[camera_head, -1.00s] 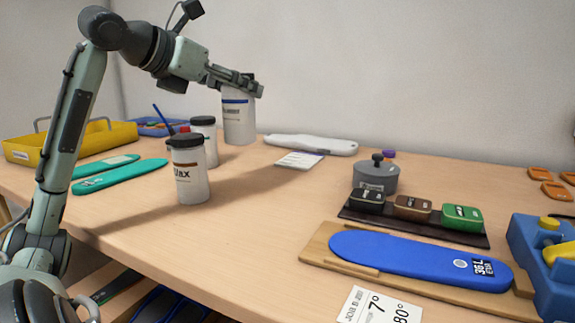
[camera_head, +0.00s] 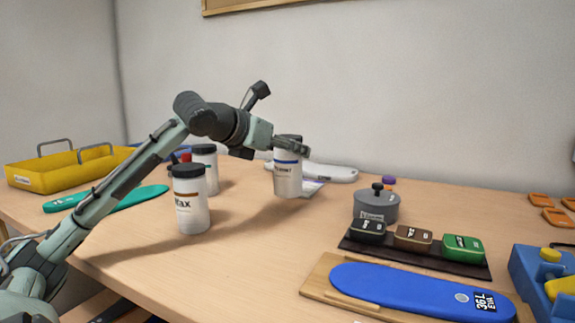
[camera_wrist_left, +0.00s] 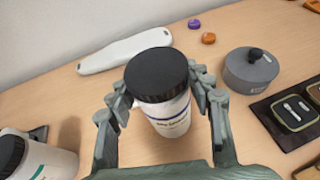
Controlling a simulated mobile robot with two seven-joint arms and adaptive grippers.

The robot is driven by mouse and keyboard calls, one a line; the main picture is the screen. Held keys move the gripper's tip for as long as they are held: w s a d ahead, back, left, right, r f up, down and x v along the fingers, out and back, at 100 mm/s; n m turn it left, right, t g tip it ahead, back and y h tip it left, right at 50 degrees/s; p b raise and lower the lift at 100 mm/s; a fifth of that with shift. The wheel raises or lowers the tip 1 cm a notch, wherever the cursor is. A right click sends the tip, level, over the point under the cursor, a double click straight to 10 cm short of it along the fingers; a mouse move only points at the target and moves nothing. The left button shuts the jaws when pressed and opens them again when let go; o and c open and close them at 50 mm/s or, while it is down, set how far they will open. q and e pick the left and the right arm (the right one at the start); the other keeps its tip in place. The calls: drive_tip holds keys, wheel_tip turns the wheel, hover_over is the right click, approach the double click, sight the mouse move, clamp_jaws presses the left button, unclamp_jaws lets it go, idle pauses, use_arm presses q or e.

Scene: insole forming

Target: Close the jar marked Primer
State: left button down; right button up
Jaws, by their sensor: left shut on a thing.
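My left gripper (camera_head: 290,146) is shut on a white jar with a blue band (camera_head: 288,177). Its label is too small to read surely. In the left wrist view the fingers (camera_wrist_left: 160,98) grip this jar (camera_wrist_left: 172,118) on both sides, just below a black ridged lid (camera_wrist_left: 157,72) on its top. I cannot tell how tightly the lid is seated. The jar is upright, at or just above the table. A jar marked Wax (camera_head: 191,210) and another white jar (camera_head: 205,165), both black-lidded, stand to its left. My right gripper is not in view.
A grey pot with a knob (camera_head: 376,207) stands right of the held jar, behind a dark tray (camera_head: 362,249) of small tins. A white insole-shaped piece (camera_head: 335,173) lies behind the jar. A yellow tray (camera_head: 55,172) is at far left. The table centre is clear.

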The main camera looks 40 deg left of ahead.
sight(288, 165)
use_arm(q)
wheel_tip(288, 165, down, 3)
drive_tip(key=shift+r, duration=0.1)
drive_tip(key=shift+f, duration=0.35)
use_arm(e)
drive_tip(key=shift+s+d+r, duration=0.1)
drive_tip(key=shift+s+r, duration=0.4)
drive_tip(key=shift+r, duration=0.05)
use_arm(q)
drive_tip(key=shift+f, duration=0.1)
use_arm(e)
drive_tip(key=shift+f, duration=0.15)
use_arm(q)
drive_tip(key=c, duration=1)
unclamp_jaws()
drive_tip(key=o, duration=0.3)
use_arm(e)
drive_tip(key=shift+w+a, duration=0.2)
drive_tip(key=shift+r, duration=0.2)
